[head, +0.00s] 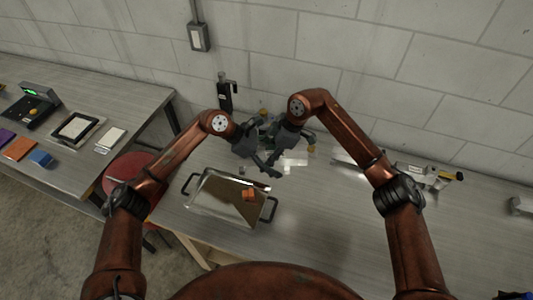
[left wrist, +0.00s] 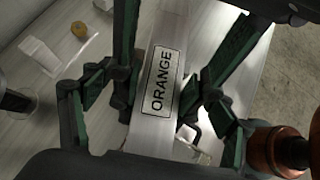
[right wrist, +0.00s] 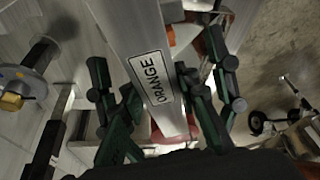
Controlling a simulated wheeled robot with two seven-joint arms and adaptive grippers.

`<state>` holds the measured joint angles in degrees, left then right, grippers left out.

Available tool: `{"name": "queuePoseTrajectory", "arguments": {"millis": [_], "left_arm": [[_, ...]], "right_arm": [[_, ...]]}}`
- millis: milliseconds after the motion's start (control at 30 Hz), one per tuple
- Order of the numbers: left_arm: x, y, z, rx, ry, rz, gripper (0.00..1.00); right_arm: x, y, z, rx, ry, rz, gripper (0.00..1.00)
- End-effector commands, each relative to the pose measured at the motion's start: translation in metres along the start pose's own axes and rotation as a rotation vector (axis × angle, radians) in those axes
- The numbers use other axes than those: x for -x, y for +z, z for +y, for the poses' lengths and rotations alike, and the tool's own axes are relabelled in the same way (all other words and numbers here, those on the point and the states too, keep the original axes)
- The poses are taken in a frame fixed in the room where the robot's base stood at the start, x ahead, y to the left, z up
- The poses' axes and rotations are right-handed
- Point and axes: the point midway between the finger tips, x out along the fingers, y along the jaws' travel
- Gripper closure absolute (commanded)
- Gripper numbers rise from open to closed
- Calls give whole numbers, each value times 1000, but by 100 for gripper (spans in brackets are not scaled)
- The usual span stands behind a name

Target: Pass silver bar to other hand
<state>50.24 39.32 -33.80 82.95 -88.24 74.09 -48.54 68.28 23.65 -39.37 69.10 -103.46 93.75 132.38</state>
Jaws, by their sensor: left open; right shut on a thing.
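The silver bar is a long, flat metal bar with an "ORANGE" label; it runs up the middle of the left wrist view (left wrist: 152,130) and also shows in the right wrist view (right wrist: 125,35). My right gripper (right wrist: 160,95) is shut on it, with fingers against both sides. My left gripper (left wrist: 145,100) is open, with its fingers on either side of the bar and gaps between. In the head view my left gripper (head: 262,160) and right gripper (head: 282,140) are close together above the table; the bar is hard to make out there.
A yellow-tipped tool (head: 440,176) lies at the right. A second table (head: 70,165) stands left, with a red stool (head: 122,170) beside it.

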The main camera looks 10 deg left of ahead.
Motion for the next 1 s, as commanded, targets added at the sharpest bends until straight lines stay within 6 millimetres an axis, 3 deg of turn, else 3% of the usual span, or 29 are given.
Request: {"name": "queuePoseTrajectory", "arguments": {"millis": [200,467,1000], "left_arm": [[-14,1,0,-1,0,-1,22],[-15,0,0,-1,0,-1,22],[-15,1,-1,-1,-3,-1,58]], "right_arm": [[1,-1,0,1,1,1,100],[1,-1,0,1,1,1,100],[1,-1,1,1,3,1,100]]}}
